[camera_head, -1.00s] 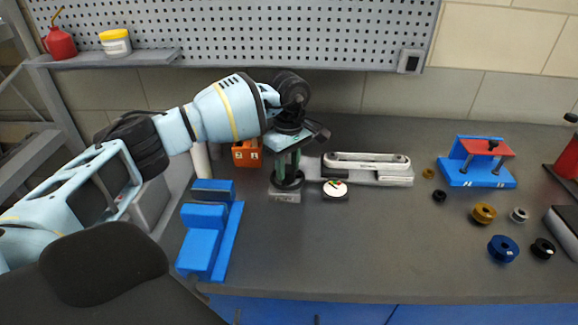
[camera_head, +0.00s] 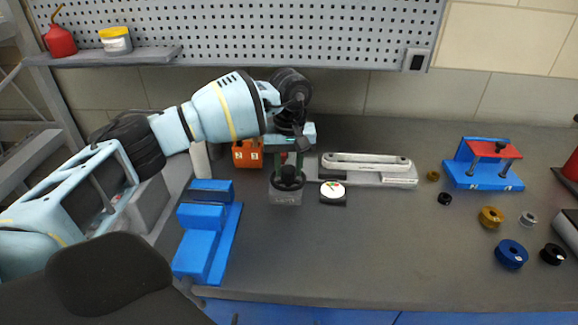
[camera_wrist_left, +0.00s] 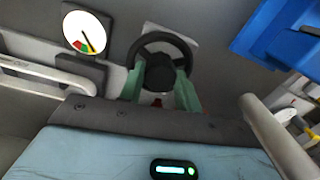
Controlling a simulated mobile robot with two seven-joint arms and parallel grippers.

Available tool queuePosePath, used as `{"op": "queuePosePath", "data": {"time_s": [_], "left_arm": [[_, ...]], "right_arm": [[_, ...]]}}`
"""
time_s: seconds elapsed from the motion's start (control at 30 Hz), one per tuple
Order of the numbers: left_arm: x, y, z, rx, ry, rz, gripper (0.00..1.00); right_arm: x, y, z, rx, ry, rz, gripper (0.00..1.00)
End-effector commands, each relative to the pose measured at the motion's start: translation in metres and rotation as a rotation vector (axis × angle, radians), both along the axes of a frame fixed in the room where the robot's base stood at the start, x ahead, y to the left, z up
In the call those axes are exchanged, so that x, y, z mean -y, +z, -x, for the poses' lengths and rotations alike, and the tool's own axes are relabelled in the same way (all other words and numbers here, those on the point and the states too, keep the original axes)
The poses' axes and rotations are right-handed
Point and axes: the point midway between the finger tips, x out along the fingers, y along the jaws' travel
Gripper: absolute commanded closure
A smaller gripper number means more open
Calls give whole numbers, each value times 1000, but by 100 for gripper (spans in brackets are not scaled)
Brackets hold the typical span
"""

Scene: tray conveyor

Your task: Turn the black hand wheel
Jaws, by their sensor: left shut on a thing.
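The black hand wheel (camera_head: 287,180) sits on a grey block (camera_head: 285,197) on the bench, left of the middle in the head view. In the left wrist view the hand wheel (camera_wrist_left: 162,40) shows its dark rim, spokes and a raised black hub. My left gripper (camera_head: 288,165) reaches down over it from behind. Its two green fingers stand on either side of the hub in the left wrist view (camera_wrist_left: 161,88), and it is shut on the wheel. The fingers hide part of the rim. My right gripper is not in view.
A round dial gauge (camera_head: 332,188) stands right beside the wheel, before a grey metal fixture (camera_head: 368,180). A blue stepped block (camera_head: 205,240) is at left and an orange box (camera_head: 246,153) behind. Several rings and a blue stand (camera_head: 485,180) lie right. The front middle is clear.

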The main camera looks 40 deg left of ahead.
Motion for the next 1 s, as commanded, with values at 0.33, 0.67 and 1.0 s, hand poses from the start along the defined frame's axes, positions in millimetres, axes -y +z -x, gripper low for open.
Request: {"op": "queuePosePath", "data": {"time_s": [0.33,0.67,1.0], "left_arm": [[0,0,0,-1,-25,0,89],[0,0,0,-1,-23,0,50],[0,1,0,0,-23,0,45]], "right_arm": [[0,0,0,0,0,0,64],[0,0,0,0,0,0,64],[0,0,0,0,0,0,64]]}}
